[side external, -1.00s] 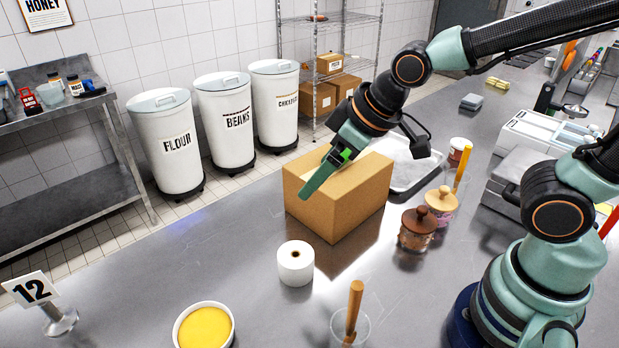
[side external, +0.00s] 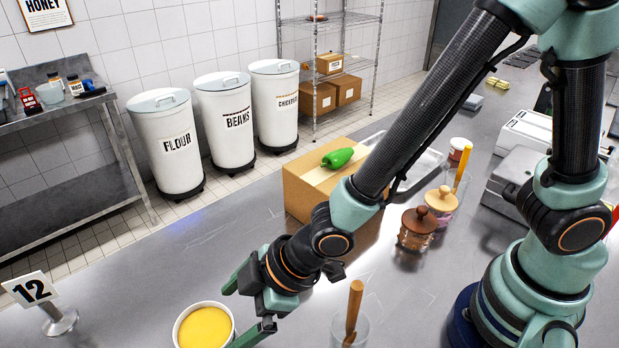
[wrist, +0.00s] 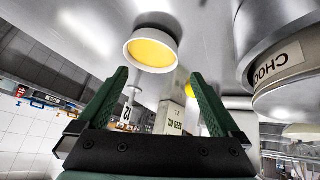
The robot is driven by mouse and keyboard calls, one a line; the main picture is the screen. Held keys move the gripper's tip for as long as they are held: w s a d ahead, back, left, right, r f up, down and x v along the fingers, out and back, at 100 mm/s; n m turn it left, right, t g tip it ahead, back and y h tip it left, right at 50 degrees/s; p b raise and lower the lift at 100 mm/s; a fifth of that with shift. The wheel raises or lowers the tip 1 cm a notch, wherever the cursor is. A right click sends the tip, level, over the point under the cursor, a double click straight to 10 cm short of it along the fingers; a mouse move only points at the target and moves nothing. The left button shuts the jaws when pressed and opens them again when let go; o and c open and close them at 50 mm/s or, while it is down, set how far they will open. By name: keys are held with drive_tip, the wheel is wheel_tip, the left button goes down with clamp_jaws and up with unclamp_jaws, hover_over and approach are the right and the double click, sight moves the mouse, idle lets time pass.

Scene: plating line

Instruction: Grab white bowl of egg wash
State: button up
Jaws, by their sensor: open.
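The white bowl (side external: 204,326) of yellow egg wash stands upright on the steel counter at the bottom left of the side view. It also shows in the wrist view (wrist: 152,48), above and beyond the fingertips, slightly left of centre between them. My gripper (side external: 230,318) is open and empty at the bowl's right side, its two green fingers spread toward it. In the wrist view my gripper (wrist: 160,73) has nothing between its fingers. Whether a finger touches the bowl I cannot tell.
A cardboard box (side external: 305,193) with a green pepper (side external: 338,158) on top stands behind my arm. A glass with a wooden-handled tool (side external: 353,312) is right of my gripper. A number 12 stand (side external: 35,292) is left of the bowl. The counter between them is clear.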

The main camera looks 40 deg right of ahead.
sight(199, 339)
drive_tip(key=shift+a+r+x, duration=0.1)
drive_tip(key=shift+a+x, duration=0.05)
drive_tip(key=shift+x, duration=1.9)
drive_tip(key=shift+a+r+x, duration=0.1)
drive_tip(key=shift+r+x, duration=0.05)
drive_tip(key=shift+x, duration=1.85)
drive_tip(key=shift+w, duration=0.2)
